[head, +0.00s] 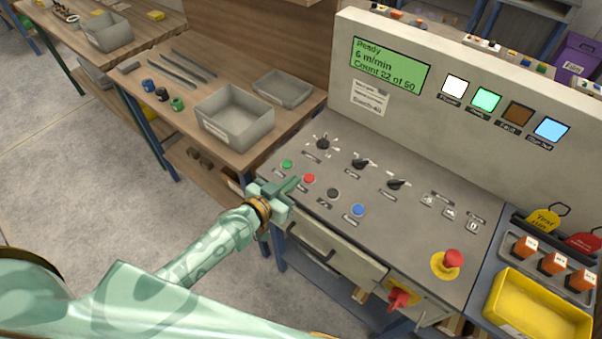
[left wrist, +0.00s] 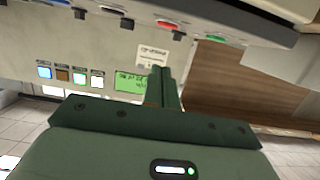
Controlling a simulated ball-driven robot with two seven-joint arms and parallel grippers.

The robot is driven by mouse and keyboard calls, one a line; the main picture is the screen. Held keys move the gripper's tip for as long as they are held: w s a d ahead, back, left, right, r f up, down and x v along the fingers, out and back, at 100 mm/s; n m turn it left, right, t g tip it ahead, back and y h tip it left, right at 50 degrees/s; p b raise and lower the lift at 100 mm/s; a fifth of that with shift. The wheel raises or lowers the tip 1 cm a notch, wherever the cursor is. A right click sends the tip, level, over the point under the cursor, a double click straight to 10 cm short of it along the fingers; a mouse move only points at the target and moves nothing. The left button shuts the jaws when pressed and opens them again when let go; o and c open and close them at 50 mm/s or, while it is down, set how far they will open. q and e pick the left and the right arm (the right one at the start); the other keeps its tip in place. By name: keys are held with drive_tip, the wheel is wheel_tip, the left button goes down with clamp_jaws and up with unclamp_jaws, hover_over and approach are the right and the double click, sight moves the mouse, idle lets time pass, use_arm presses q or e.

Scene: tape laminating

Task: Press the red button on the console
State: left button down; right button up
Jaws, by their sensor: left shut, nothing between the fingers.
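The console (head: 420,225) has a sloping grey panel with a row of small round buttons near its front left edge. The red button (head: 309,178) sits between a green button (head: 287,164) and a black button (head: 333,193); a blue button (head: 358,210) is further right. My left gripper (head: 291,186) is shut and empty, its fingertips just left of the red button. Whether they touch the panel is not clear. In the left wrist view the closed fingers (left wrist: 162,88) point towards the console, and the red button (left wrist: 168,24) shows above them. My right gripper is not in view.
A red emergency stop (head: 453,259) on a yellow base stands at the panel's right front. Black knobs (head: 361,163) lie behind the buttons. The display (head: 389,66) reads "Ready". A yellow tray (head: 540,310) is at right, a wooden bench (head: 150,105) at left.

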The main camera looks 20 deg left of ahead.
use_arm(q)
drive_tip(key=v, duration=0.4)
drive_tip(key=shift+s+a+r, duration=0.1)
drive_tip(key=shift+a, duration=0.05)
idle(0.6)
drive_tip(key=s+a+f+g+y+b, duration=0.1)
drive_tip(key=s+a+f+g, duration=0.2)
drive_tip(key=s+f, duration=0.5)
drive_tip(key=s+a+f+n+g+y+b, duration=0.1)
drive_tip(key=s+a+f+g+y, duration=0.15)
drive_tip(key=f, duration=0.85)
drive_tip(key=s+a+f+g+y+b, duration=0.1)
drive_tip(key=s+a+f+g, duration=0.1)
drive_tip(key=s+f, duration=0.6)
drive_tip(key=s+f+g+b, duration=0.2)
drive_tip(key=s+f, duration=0.5)
drive_tip(key=s, duration=0.4)
drive_tip(key=s+d+f+g+b, duration=0.1)
drive_tip(key=s+f+g, duration=0.3)
drive_tip(key=s+f, duration=0.4)
drive_tip(key=s+b, duration=0.1)
drive_tip(key=s, duration=0.1)
drive_tip(key=shift+s+d+m+y, duration=0.25)
drive_tip(key=shift+s+m+y, duration=0.1)
drive_tip(key=shift+m, duration=0.05)
